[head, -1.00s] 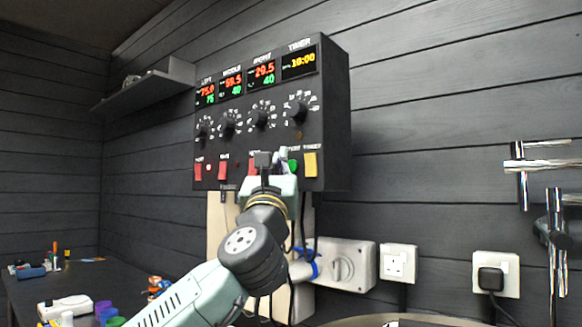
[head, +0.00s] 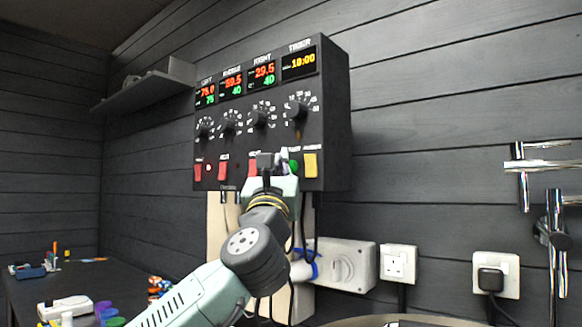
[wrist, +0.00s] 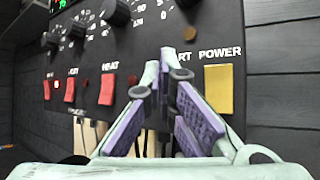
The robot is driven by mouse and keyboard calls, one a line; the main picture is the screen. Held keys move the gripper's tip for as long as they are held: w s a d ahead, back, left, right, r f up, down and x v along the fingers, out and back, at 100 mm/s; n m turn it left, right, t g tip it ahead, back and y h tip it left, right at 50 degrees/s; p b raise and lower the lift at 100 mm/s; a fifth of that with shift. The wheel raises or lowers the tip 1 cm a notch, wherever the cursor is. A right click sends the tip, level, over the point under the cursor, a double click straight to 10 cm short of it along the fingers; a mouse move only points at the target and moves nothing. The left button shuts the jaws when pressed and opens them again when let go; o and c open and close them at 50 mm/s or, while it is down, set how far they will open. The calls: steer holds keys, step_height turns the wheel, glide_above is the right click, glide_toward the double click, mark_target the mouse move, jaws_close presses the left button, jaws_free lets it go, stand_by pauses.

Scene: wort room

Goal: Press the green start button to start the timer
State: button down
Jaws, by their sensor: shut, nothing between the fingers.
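The green start button (head: 294,167) is on the lower right of the black control panel's front, left of the yellow power switch (head: 310,165). The timer display (head: 300,62) at the panel's top right shows 10:00 in yellow. My gripper (head: 281,162) is shut and empty, just left of the button in the head view. I cannot tell whether it touches the panel. In the wrist view my fingers (wrist: 167,72) cover the button and part of its label; only "RT" shows, beside the yellow switch (wrist: 218,88).
The panel (head: 335,120) also carries several black knobs and red heat switches (head: 223,170), close to my gripper's left. Cables hang below it. A grey switch box (head: 343,266) and sockets (head: 398,263) are on the wall at the lower right.

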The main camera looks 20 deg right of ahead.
steer(key=shift+w+d, duration=0.15)
steer(key=shift+d, duration=0.05)
steer(key=shift+w+d, duration=0.2)
steer(key=shift+d, duration=0.15)
stand_by(0.6)
steer(key=shift+s+a, duration=0.1)
steer(key=shift+a, duration=0.05)
steer(key=shift+s+a, duration=0.35)
steer(key=shift+a, duration=0.15)
stand_by(0.4)
steer(key=s+a, duration=0.2)
steer(key=a, duration=0.2)
steer(key=shift+s+a, duration=0.1)
steer(key=shift+s, duration=0.3)
stand_by(0.6)
